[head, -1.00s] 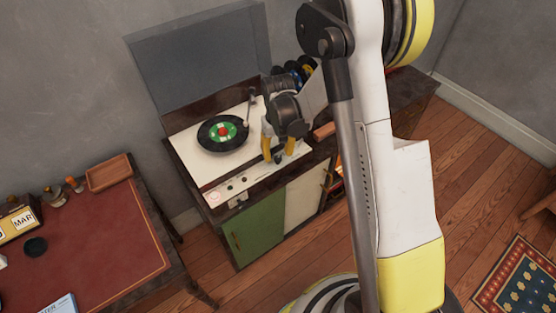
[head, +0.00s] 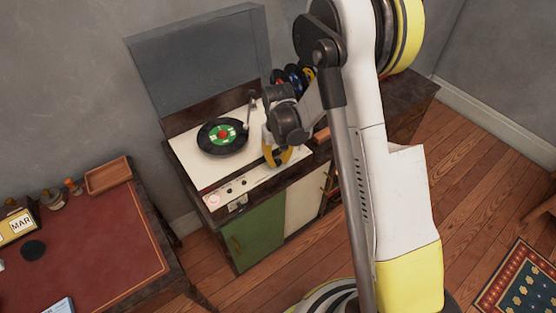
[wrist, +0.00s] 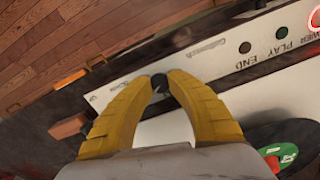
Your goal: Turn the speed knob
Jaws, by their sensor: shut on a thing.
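The record player (head: 186,155) sits on a cabinet, with a black record (head: 210,140) with a green label on its platter. My gripper (head: 276,160) is over the right front of its white deck. In the wrist view my gripper (wrist: 159,78) has its two yellow fingers closed in on a small dark round knob (wrist: 158,82) at the deck's edge strip. The fingertips are at either side of the knob, whose lower part is hidden. In the head view the fingers hide the knob.
The front strip (wrist: 215,58) carries holes or buttons labelled END, PLAY and POWER. The tonearm (head: 250,108) stands just left of my gripper. The raised lid (head: 200,55) is behind. A red-topped desk (head: 80,240) is at left.

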